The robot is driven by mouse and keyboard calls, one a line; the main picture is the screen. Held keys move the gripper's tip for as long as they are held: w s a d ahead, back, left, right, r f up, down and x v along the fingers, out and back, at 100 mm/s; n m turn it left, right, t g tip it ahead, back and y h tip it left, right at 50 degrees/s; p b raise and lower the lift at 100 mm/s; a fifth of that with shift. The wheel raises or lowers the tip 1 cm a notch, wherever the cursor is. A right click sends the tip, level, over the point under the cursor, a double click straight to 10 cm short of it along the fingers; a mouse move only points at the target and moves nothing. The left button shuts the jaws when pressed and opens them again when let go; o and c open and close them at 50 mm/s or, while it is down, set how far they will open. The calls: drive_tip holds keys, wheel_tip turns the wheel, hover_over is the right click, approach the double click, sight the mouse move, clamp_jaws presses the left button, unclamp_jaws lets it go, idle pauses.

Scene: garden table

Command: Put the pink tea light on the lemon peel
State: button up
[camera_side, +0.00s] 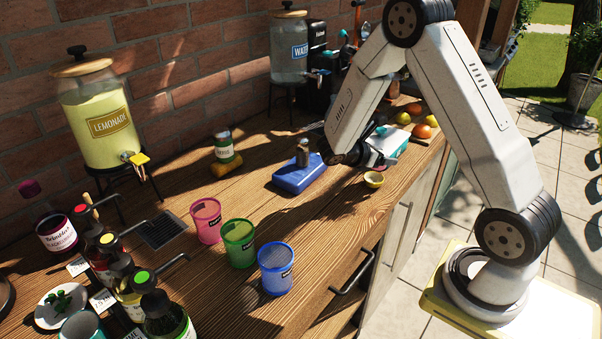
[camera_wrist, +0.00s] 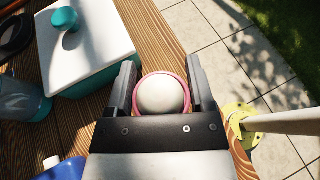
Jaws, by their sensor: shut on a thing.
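The pink tea light, a pink ring around a pale round top, is between my gripper's fingers in the wrist view (camera_wrist: 161,94). My gripper (camera_wrist: 161,70) is shut on it, one dark finger on each side. In the side view, my gripper (camera_side: 384,161) is low over the counter near its front edge, partly hidden by my arm. A small yellow cup, which looks like the lemon peel (camera_side: 374,180), sits open side up on the wood just below my gripper in the picture. I cannot make out the lemon peel in the wrist view.
A white and teal box (camera_side: 396,141) stands close behind my gripper; its teal knob shows in the wrist view (camera_wrist: 65,19). A blue box (camera_side: 300,174) with a dark object on top is to the left. Fruit (camera_side: 422,131) lies beyond. Bare wood lies in front of the blue box.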

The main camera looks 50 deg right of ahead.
drive_tip(key=shift+w+d+f, duration=0.1)
drive_tip(key=shift+w+f, duration=0.1)
drive_tip(key=shift+f, duration=1.55)
drive_tip(key=shift+f, duration=0.25)
drive_tip(key=o, duration=1.3)
drive_tip(key=shift+o, duration=0.2)
drive_tip(key=shift+r, duration=0.15)
drive_tip(key=shift+r, duration=0.15)
drive_tip(key=v, duration=1.2)
